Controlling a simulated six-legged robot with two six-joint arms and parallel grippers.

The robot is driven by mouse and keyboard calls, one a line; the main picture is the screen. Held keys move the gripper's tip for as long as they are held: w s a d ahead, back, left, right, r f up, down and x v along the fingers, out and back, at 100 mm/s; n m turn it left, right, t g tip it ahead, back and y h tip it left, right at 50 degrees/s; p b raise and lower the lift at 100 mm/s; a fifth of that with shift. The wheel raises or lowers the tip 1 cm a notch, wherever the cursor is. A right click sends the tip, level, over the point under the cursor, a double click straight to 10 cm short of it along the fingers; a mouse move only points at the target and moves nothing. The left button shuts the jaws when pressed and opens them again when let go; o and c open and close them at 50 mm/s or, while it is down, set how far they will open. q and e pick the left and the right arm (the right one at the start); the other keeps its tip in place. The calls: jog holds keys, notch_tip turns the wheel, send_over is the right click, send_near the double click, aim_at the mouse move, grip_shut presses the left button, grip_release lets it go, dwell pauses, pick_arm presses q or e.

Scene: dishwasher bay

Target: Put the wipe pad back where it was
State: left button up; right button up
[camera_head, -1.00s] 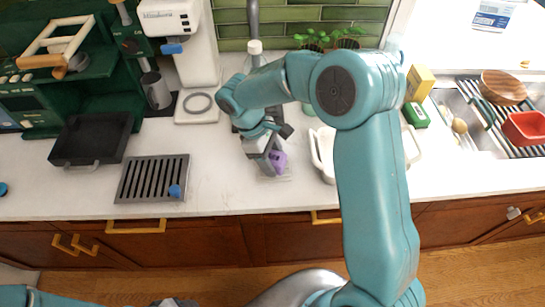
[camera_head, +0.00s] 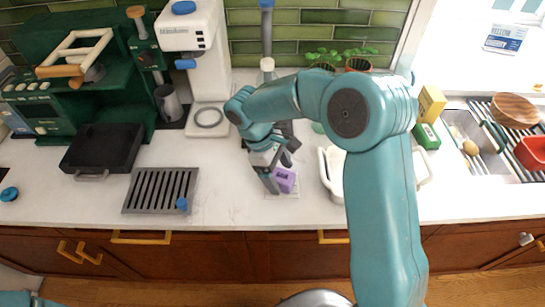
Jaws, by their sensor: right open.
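The purple wipe pad (camera_head: 286,179) rests on a pale, thin square (camera_head: 287,194) on the white counter, left of the white tub. My right gripper (camera_head: 279,172) is just above and to the left of the pad with its fingers spread open. One finger reaches down beside the pad's left side; whether it touches is too small to tell. My left gripper is out of view; only a bit of my left arm shows at the bottom left corner.
A white tub (camera_head: 334,181) stands right of the pad, partly hidden by my right arm. A grey slotted drip tray (camera_head: 160,190) and a white coffee machine (camera_head: 196,60) are to the left. A sink (camera_head: 485,150) is at the right. The counter between drip tray and pad is clear.

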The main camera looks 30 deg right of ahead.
jog(key=v, duration=1)
jog(key=shift+r, duration=0.3)
jog(key=shift+a, duration=0.1)
jog(key=shift+s, duration=0.1)
